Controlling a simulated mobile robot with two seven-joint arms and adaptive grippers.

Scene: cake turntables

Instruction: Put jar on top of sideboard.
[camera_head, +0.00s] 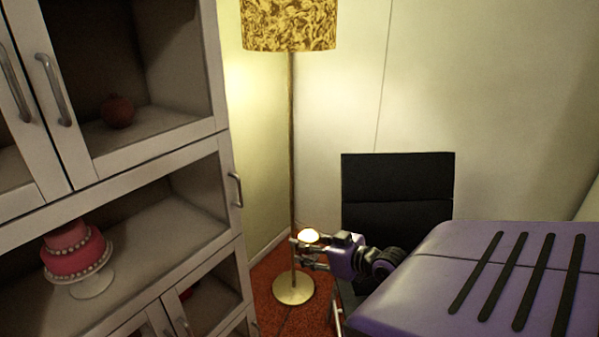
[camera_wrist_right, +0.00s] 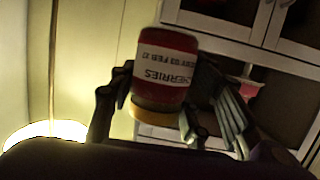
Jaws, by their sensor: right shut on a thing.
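The jar (camera_wrist_right: 165,68) is red with a white label reading "CHERRIES", upside down in the right wrist view, and a yellow-gold lid at its lower end there. My right gripper (camera_wrist_right: 163,92) is shut on it, one finger on each side. My left gripper is not in view.
The cabinet holds a pink tiered cake (camera_head: 75,250) on a stand and a round red fruit (camera_head: 118,112). A floor lamp (camera_head: 291,130) stands by the wall corner. A black chair (camera_head: 397,190) is behind my right arm. Red carpet (camera_head: 268,310) shows between.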

